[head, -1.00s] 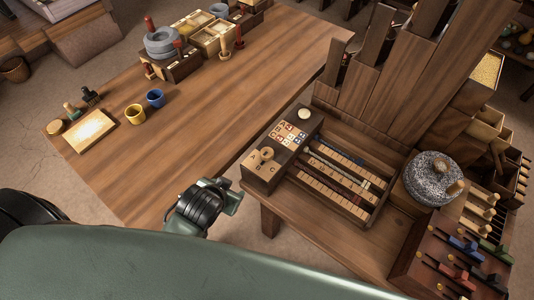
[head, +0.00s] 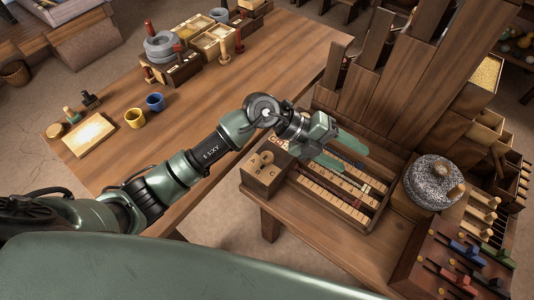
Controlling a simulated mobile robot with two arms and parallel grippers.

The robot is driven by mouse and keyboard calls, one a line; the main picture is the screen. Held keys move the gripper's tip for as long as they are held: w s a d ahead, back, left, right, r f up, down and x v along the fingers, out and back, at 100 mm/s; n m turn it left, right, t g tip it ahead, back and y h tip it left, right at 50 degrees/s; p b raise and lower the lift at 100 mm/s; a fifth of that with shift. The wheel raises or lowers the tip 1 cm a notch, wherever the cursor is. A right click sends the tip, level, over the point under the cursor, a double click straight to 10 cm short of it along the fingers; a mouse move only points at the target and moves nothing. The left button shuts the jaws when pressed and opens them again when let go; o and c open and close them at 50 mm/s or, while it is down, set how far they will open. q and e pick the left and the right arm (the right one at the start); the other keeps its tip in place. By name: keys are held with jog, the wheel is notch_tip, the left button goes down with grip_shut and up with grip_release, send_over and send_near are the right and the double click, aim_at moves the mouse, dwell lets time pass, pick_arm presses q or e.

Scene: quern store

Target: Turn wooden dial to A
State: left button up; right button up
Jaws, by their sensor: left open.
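The gripper and wrist hide most of the lettered tiles behind the dial. The letters around the dial are too small to read surely now. My right gripper is not in view.
The slider panel (head: 318,205) has several rows of pale tiles. Upright wooden boards (head: 375,80) stand close behind the gripper. A round speckled quern stone (head: 432,180) and a rack of coloured levers (head: 450,260) are at right. The long table's middle (head: 220,95) is clear.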

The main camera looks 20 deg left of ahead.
pick_arm(q)
jog(key=w+a+f+g+y, duration=0.1)
jog(key=w+a+f+y, duration=0.2)
jog(key=a+f+y, duration=0.6)
notch_tip(320, 180, up, 2)
jog(key=n+y, duration=0.2)
jog(key=y, duration=0.1)
send_over(267, 156)
jog(key=shift+d, duration=0.15)
jog(key=shift+a+f, duration=0.25)
notch_tip(267, 156, down, 7)
jog(key=shift+d+f+p, duration=0.1)
jog(key=shift+p, duration=0.3)
grip_shut()
